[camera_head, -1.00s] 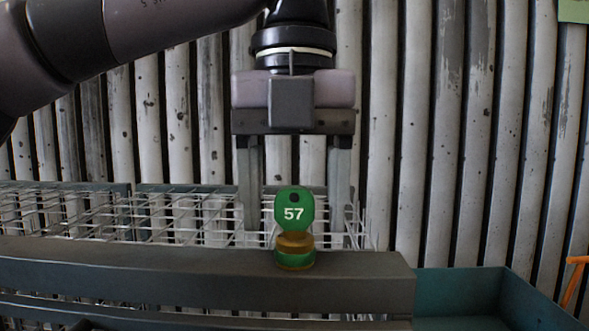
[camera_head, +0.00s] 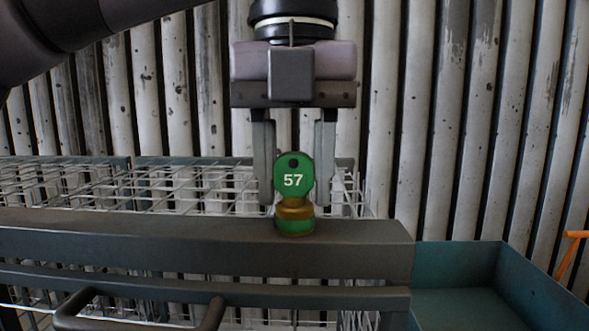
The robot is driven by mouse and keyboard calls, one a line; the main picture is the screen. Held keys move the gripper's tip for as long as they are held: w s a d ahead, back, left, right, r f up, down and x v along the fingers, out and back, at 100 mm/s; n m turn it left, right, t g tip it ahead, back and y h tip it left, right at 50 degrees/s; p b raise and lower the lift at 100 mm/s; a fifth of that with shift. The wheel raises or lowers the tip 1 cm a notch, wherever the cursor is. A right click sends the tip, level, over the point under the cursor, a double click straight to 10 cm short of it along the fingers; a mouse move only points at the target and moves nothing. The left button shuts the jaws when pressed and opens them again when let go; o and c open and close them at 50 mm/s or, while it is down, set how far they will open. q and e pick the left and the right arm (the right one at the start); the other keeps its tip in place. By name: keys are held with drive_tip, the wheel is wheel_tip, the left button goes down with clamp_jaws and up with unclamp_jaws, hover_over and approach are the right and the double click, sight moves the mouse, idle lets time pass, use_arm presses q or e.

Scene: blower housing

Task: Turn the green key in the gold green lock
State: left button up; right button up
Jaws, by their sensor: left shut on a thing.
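The green key (camera_head: 293,178), a round head marked 57 with a dark hole near its top, stands upright in the gold and green lock (camera_head: 295,215). The lock has a gold upper part over a green base and sits on top of the dark grey beam. My left gripper (camera_head: 294,190) points down from above, one finger at each side of the key head. It is shut on the key. The key's face is turned toward me. The key's lower end is hidden in the lock. My right gripper is not in view.
The dark grey beam (camera_head: 150,240) runs across the front, with a wire basket (camera_head: 120,185) behind it. A teal bin (camera_head: 455,262) is at the lower right, beside an orange part (camera_head: 570,250). A dark handle (camera_head: 135,318) is at the lower left. Worn pale slats form the background.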

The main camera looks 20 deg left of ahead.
use_arm(q)
drive_tip(key=m+p, duration=0.1)
drive_tip(key=m, duration=0.2)
drive_tip(key=shift+d+r+p, duration=0.1)
drive_tip(key=shift+p, duration=0.3)
drive_tip(key=shift+m+p, duration=0.3)
drive_tip(key=shift+m, duration=0.6)
